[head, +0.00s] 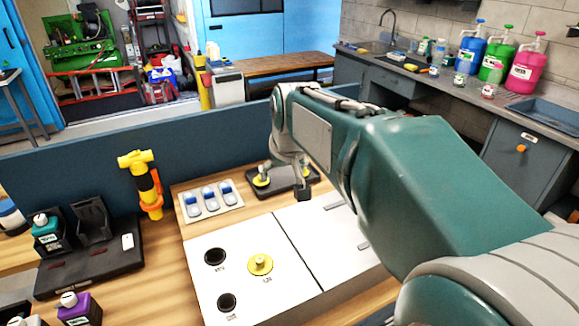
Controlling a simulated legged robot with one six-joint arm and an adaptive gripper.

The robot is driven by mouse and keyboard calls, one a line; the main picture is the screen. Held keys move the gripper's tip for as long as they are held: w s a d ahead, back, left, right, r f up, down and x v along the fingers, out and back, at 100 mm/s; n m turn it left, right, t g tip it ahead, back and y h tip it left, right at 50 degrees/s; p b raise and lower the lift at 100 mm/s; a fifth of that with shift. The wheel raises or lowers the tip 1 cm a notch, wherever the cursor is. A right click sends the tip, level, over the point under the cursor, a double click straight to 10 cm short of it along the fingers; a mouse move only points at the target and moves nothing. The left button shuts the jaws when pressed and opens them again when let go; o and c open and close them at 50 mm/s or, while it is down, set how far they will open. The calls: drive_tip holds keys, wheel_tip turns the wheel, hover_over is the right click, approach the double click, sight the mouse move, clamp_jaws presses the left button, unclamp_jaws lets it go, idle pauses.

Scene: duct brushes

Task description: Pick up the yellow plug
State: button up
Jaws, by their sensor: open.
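A round yellow plug (260,264) with a small raised knob sits in the white panel (302,294), near its middle. Two black round ports (215,257) are to its left in the same panel. Another small yellow knobbed piece (261,178) stands on a black tray (284,190) behind the panel, with a second yellow bit partly hidden by my arm. My gripper (303,193) is open over the right part of that tray, to the right of the yellow piece and apart from it. Its fingers show small and partly hidden.
A tray with blue-and-white pieces (209,201) lies left of the black tray. A black base with bottles (92,262) is at left. My arm covers the right side.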

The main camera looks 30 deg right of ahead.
drive_tip(key=w+d+f+m, duration=0.1)
drive_tip(key=w+d+f, duration=0.3)
drive_tip(key=w+d, duration=0.4)
drive_tip(key=w+d+f, duration=0.4)
drive_tip(key=w+d, duration=0.4)
drive_tip(key=shift+g, duration=0.4)
drive_tip(key=x, duration=1)
drive_tip(key=shift+w, duration=0.2)
drive_tip(key=c, duration=0.8)
drive_tip(key=shift+c, duration=0.2)
